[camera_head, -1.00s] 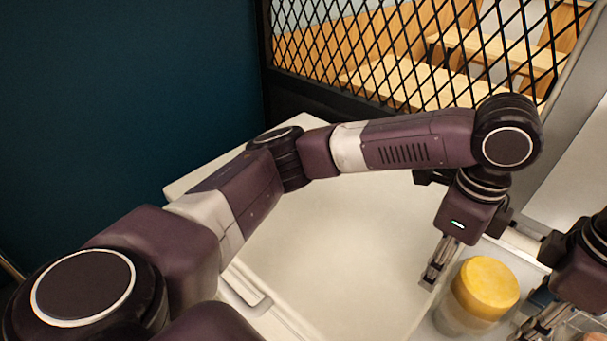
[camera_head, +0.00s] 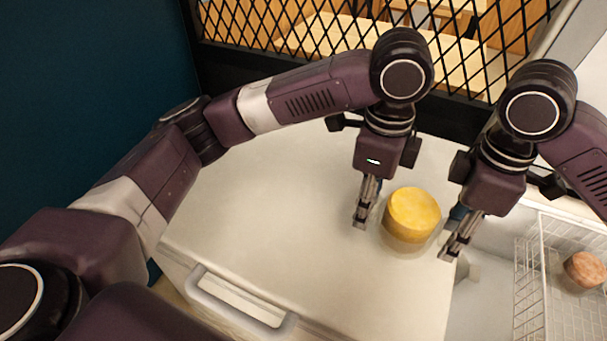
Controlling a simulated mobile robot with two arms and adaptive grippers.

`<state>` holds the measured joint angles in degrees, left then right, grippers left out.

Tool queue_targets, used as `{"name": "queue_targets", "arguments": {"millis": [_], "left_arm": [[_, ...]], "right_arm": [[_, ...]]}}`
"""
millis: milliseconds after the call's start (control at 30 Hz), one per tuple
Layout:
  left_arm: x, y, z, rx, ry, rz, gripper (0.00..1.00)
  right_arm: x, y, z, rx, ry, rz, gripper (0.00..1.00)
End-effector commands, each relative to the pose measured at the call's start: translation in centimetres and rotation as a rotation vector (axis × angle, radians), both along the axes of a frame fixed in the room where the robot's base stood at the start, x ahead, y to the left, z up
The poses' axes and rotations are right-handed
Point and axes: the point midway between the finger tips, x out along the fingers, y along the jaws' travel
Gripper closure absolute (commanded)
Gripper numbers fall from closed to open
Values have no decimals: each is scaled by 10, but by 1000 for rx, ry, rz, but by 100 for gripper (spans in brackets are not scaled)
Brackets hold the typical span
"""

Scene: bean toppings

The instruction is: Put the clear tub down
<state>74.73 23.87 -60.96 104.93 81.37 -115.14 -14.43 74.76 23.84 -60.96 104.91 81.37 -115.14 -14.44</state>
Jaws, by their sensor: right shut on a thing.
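The clear tub (camera_head: 402,242) has a round yellow top or filling and is upright over the white lid surface, between my two grippers. My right gripper (camera_head: 451,246) is shut on the tub at its right side; the contact is partly hidden. My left gripper (camera_head: 362,216) is close to the tub's left side, fingers pointing down; its opening is hard to make out. I cannot tell whether the tub's base touches the surface.
The white lid (camera_head: 270,215) is broad and clear to the left of the tub, with a handle (camera_head: 240,304) at its front. A wire basket (camera_head: 545,300) with a reddish-brown round item (camera_head: 585,269) is at the right. A black mesh screen (camera_head: 330,30) stands behind.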

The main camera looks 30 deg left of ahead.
Motion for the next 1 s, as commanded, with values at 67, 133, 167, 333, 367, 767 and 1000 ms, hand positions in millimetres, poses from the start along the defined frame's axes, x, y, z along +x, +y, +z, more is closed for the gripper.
{"name": "queue_targets", "arguments": {"millis": [67,133,167,333,367,767,1000], "left_arm": [[0,-1,1,-4,-1,-2,87],[0,-1,1,-4,-1,-2,87],[0,-1,1,-4,-1,-2,87],[0,-1,-1,-4,-1,-2,87],[0,-1,-1,-4,-1,-2,87],[0,-1,-18,-4,-1,-2,87],[0,-1,-30,-4,-1,-2,87]], "right_arm": [[0,1,1,3,-1,1,87],[0,1,1,3,-1,1,87],[0,1,1,3,-1,1,87],[0,1,-1,3,-1,1,87],[0,1,-1,3,-1,1,87],[0,1,-18,3,-1,1,87],[0,1,-30,3,-1,1,87]]}}
